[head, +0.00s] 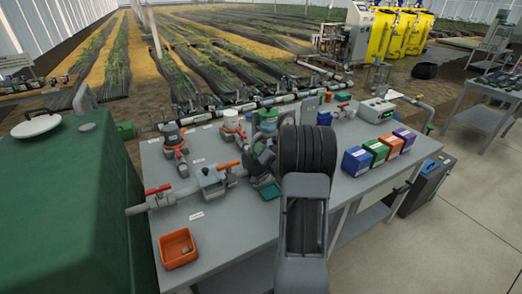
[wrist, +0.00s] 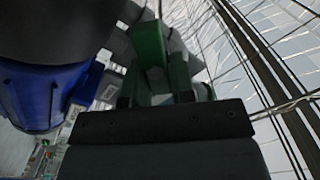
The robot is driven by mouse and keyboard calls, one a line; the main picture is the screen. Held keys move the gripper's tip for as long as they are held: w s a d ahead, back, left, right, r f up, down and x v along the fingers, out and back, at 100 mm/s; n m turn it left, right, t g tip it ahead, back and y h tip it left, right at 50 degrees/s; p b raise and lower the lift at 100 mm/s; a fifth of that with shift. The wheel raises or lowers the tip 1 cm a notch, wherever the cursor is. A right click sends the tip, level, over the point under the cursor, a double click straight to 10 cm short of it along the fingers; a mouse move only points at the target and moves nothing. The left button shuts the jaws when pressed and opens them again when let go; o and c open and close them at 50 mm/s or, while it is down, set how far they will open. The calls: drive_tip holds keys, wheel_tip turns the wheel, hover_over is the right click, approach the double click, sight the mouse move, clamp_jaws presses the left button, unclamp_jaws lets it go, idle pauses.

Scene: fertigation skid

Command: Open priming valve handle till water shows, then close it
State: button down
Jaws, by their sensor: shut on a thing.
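My gripper (head: 262,160) is over the middle of the grey bench, left of my bent arm. In the wrist view, my gripper (wrist: 165,75) shows green finger parts close together. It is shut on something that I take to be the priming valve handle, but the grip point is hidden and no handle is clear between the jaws. An orange-handled valve (head: 228,165) sits just left of my gripper in the head view. Red-handled valves (head: 158,190) stand farther left along the grey pipework. I see no water showing.
A large blue body (wrist: 45,95) with a dark top is close on the left in the wrist view. An orange bin (head: 178,248) is at the bench's front left. Several coloured boxes (head: 377,150) line the right side. A green tank (head: 70,200) stands left.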

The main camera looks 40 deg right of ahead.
drive_tip(key=m, duration=0.5)
drive_tip(key=shift+d+f+m+p, duration=0.3)
drive_tip(key=shift+f+p, duration=0.05)
drive_tip(key=shift+f+m+p, duration=0.2)
drive_tip(key=shift+m, duration=0.85)
drive_tip(key=shift+f+m+p, duration=0.15)
drive_tip(key=shift+m+p, duration=0.05)
drive_tip(key=shift+m, duration=0.85)
drive_tip(key=c, duration=1)
unclamp_jaws()
drive_tip(key=shift+c, duration=0.2)
drive_tip(key=shift+s, duration=0.15)
drive_tip(key=s+a+b, duration=0.1)
drive_tip(key=s, duration=1.2)
drive_tip(key=shift+s+a, duration=0.25)
drive_tip(key=shift+a, duration=0.15)
